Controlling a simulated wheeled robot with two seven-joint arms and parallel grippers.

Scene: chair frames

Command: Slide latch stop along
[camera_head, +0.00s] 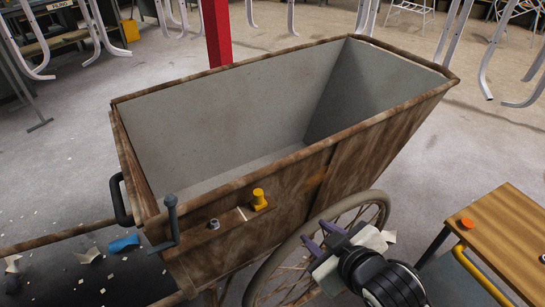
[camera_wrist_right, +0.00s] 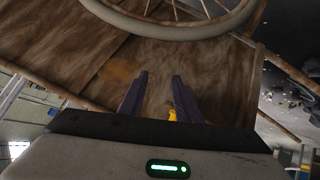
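A yellow knob-like piece (camera_head: 259,199), probably the latch stop, sits on a small wooden strip on the near side of a wooden cart (camera_head: 345,163). A grey bolt (camera_head: 214,224) and an upright blue-grey lever (camera_head: 172,218) stand to its left. My right gripper (camera_head: 320,236) is open and empty, in front of the wheel, to the right of and lower than the yellow piece. In the right wrist view its two dark fingers (camera_wrist_right: 160,78) are apart, with the cart's side beyond. A bit of yellow (camera_wrist_right: 172,115) shows between them, partly hidden. My left gripper is out of view.
A spoked wheel (camera_head: 290,268) stands close by my right gripper. A wooden table (camera_head: 505,235) with an orange round object (camera_head: 467,222) is at right. A black handle (camera_head: 120,199) juts from the cart's left end. A red post (camera_head: 217,35) stands behind.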

